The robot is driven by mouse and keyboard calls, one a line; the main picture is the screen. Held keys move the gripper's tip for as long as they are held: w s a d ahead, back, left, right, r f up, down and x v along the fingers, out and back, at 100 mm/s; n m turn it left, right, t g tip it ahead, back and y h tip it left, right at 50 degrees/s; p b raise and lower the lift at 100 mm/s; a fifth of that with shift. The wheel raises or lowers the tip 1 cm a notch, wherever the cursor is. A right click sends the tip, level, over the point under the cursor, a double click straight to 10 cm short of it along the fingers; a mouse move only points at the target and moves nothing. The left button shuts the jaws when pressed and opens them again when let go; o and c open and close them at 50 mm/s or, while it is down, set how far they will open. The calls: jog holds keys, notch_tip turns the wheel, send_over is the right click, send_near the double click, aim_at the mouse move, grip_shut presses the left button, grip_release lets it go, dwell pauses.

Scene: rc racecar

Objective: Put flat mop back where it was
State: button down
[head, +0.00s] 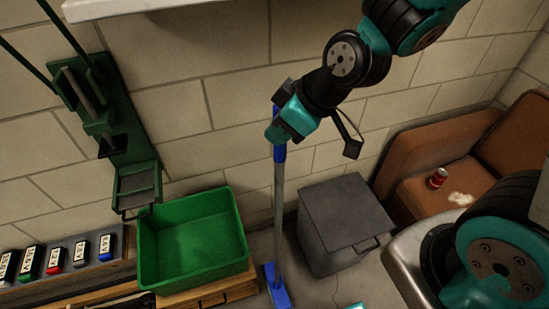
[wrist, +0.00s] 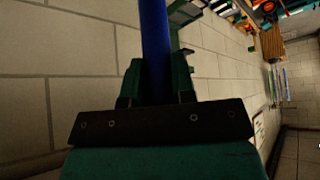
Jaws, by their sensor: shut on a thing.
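The flat mop (head: 279,205) stands nearly upright in the head view, with a blue grip at the top, a grey pole and a blue flat head (head: 278,290) low down at the floor. My gripper (head: 278,122) is shut on the blue upper part of the handle. In the wrist view the blue handle (wrist: 155,50) runs up between the two fingers of my gripper (wrist: 157,85). Whether the mop head touches the floor is hard to tell.
A green bin (head: 193,240) on a wooden cabinet (head: 215,292) stands left of the mop. A grey box (head: 343,220) is close on its right. A brown armchair (head: 425,150) holds a red can (head: 437,178). A block wall (head: 180,110) is behind.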

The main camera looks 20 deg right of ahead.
jog(key=w+d+f+p, duration=0.1)
jog(key=w+d+p, duration=0.1)
jog(key=w, duration=0.6)
jog(key=w+d+f+p, duration=0.2)
jog(key=w+p, duration=0.3)
jog(key=w, duration=0.4)
jog(key=shift+d+f, duration=0.2)
jog(key=shift+d, duration=0.4)
jog(key=shift+w, duration=0.1)
jog(key=shift+f, duration=0.15)
jog(key=c, duration=1)
grip_release()
jog(key=shift+o, duration=0.3)
